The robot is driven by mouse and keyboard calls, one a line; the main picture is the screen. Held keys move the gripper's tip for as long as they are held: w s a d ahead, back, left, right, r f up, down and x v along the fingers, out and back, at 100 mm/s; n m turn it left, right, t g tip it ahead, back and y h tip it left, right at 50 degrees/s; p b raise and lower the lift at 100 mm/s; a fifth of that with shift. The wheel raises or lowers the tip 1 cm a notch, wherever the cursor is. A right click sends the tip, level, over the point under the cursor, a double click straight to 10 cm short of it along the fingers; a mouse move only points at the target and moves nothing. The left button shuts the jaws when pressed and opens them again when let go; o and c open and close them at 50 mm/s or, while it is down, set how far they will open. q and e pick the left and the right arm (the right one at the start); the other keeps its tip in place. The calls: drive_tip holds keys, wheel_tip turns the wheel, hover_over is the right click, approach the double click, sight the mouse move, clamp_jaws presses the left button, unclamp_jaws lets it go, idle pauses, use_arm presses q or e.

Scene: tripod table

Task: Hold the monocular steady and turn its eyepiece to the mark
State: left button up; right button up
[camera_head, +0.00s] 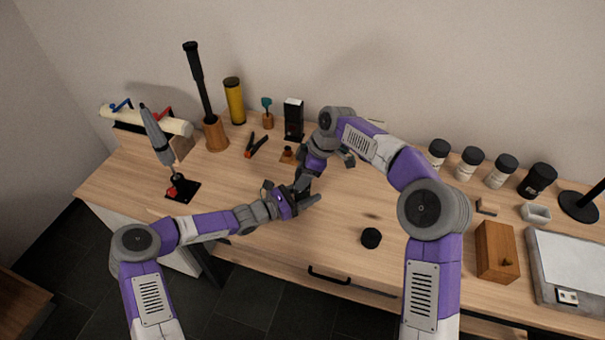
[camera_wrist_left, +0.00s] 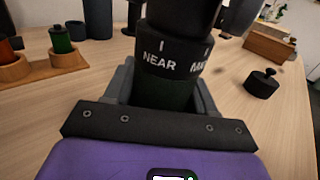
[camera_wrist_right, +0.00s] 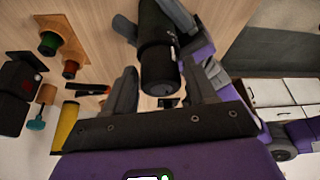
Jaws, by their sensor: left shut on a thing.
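The dark monocular (camera_head: 303,190) is between my two grippers above the middle of the table, mostly hidden by them in the head view. In the left wrist view, my left gripper (camera_wrist_left: 163,92) is shut on its dark green body (camera_wrist_left: 165,93). Above the jaws is a black ring (camera_wrist_left: 172,60) with white ticks, the word NEAR and a partly cut-off second word. In the right wrist view, the black eyepiece end (camera_wrist_right: 158,68) points in between the fingers of my right gripper (camera_wrist_right: 160,85). These fingers stand apart, with gaps visible beside the eyepiece.
A round black cap (camera_head: 371,238) lies on the table to the right of the grippers. Red-handled pliers (camera_head: 256,146), a yellow cylinder (camera_head: 234,101) and a black stand (camera_head: 293,120) are behind. A wooden box (camera_head: 496,252) and several jars (camera_head: 470,163) are at right.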

drive_tip(key=shift+o, duration=0.9)
drive_tip(key=v, duration=1.2)
use_arm(q)
drive_tip(key=o, duration=1.3)
